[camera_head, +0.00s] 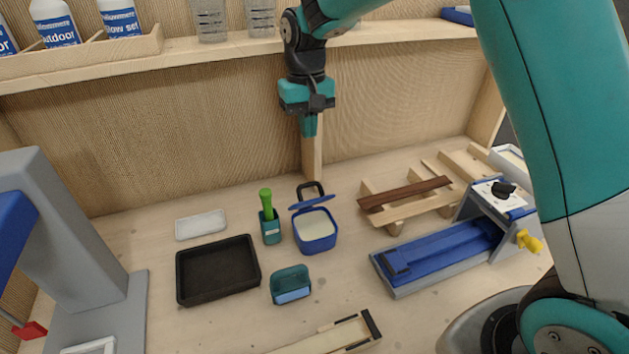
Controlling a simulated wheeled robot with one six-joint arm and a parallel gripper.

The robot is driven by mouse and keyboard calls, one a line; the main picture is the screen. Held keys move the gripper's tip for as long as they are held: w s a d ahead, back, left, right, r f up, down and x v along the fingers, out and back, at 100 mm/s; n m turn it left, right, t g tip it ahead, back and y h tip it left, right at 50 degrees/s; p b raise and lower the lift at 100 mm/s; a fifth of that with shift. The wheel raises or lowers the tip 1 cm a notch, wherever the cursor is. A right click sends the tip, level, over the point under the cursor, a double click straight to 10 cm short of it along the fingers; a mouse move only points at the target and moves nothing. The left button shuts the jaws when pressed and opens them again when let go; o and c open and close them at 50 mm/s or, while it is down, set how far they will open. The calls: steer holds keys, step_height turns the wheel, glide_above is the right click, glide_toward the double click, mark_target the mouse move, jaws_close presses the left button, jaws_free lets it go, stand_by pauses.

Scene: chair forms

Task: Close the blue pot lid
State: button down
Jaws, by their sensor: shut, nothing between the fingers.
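The blue pot (315,233) stands on the bench near the middle and holds something pale. Its blue lid (312,202) is open, tilted up at the pot's back edge, with a dark loop-shaped part (310,188) behind it. My teal and black gripper (309,127) points down, well above and behind the pot near the back wall. It is shut and empty, and touches neither the pot nor the lid.
A small teal holder (271,229) with a green-handled tool stands just left of the pot. A teal box (290,285) is in front, a black tray (217,270) to the left. A wooden rack (410,205) and blue-grey device (440,255) stand right. A shelf (150,65) runs above.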

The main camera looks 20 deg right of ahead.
steer(key=f+p, duration=0.2)
steer(key=f, duration=0.3)
steer(key=f+p, duration=0.2)
steer(key=f, duration=0.3)
steer(key=shift+s+d+f, duration=0.15)
steer(key=shift+s+f, duration=0.05)
steer(key=shift+f, duration=0.05)
steer(key=shift+s+f+p, duration=0.65)
steer(key=shift+s+f, duration=0.05)
steer(key=shift+s, duration=0.35)
steer(key=shift+s+f, duration=0.35)
steer(key=shift+f, duration=0.2)
steer(key=shift+f, duration=0.1)
